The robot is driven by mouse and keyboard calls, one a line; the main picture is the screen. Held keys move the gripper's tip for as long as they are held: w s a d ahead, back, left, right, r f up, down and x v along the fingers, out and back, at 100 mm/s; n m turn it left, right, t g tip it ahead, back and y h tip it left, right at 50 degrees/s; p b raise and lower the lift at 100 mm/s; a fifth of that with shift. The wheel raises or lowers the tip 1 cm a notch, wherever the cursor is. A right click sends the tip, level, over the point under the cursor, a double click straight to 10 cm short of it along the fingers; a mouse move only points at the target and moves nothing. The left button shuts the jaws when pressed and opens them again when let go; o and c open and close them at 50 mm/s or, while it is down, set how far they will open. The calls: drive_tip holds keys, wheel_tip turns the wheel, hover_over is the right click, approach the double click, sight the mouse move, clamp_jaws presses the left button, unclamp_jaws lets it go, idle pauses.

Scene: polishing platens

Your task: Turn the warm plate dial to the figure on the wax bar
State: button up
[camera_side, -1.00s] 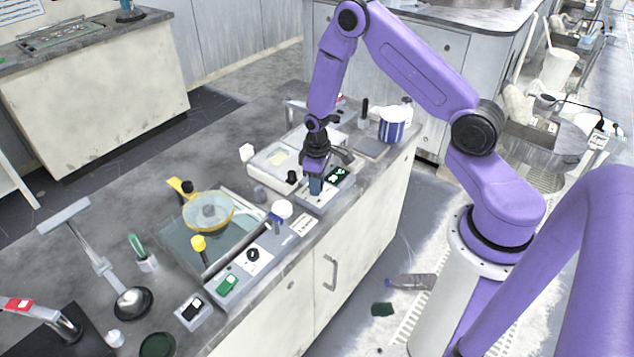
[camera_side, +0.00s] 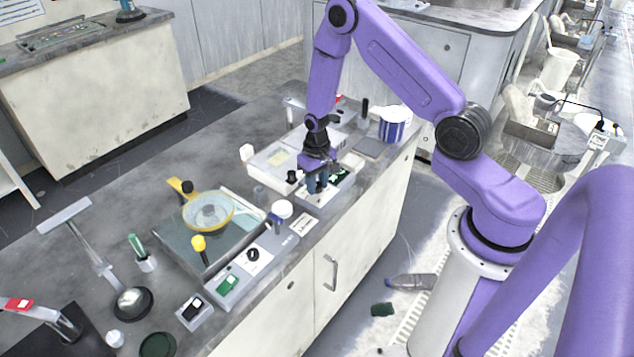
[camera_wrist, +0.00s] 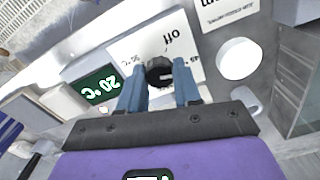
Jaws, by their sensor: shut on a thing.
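My gripper (camera_side: 318,190) is lowered onto the control panel of the warm plate (camera_side: 283,155). In the wrist view, its blue fingers (camera_wrist: 160,82) are closed on the black dial (camera_wrist: 158,68), one on each side. "Off" is printed above the dial, and the other scale marks are partly covered by the fingers. Where the dial points cannot be told clearly. A green display (camera_wrist: 97,86) beside it reads 20 °C, seen turned over. In the side view the fingers hide the dial. I cannot clearly make out the wax bar or its figure.
A printed white label (camera_side: 302,223) lies in front of the panel. A blue-striped tub (camera_side: 393,125) stands at the right back. The counter edge is close in front.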

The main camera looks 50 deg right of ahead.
sight(317, 185)
idle(0.4)
drive_tip(key=o, duration=1.1)
drive_tip(key=shift+c, duration=0.2)
wheel_tip(317, 185, up, 17)
drive_tip(key=shift+r, duration=0.2)
